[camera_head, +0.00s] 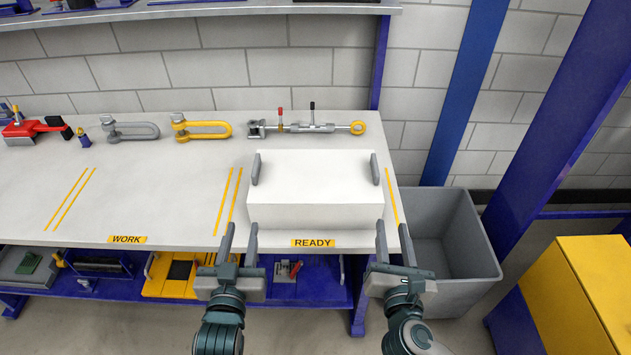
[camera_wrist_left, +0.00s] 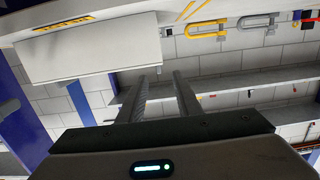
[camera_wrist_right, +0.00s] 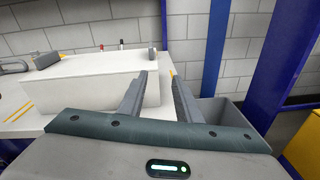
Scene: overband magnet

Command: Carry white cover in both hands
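The white cover (camera_head: 316,190) is a white box-like piece standing on the bench in the READY zone. It has a grey handle on its left end (camera_head: 256,168) and one on its right end (camera_head: 375,169). My left gripper (camera_head: 239,236) is open and empty at the bench's front edge, in front of the cover's left end. My right gripper (camera_head: 394,236) is open and empty in front of its right end. The cover also shows in the left wrist view (camera_wrist_left: 92,50) and the right wrist view (camera_wrist_right: 85,85). Neither gripper touches a handle.
Behind the cover lie a turnbuckle-like tool (camera_head: 305,127) and a yellow shackle (camera_head: 201,130). A grey bin (camera_head: 450,240) stands right of the bench (camera_head: 140,205). A blue post (camera_head: 465,90) rises behind the bin, and a yellow cabinet (camera_head: 590,290) stands at far right. The WORK zone is clear.

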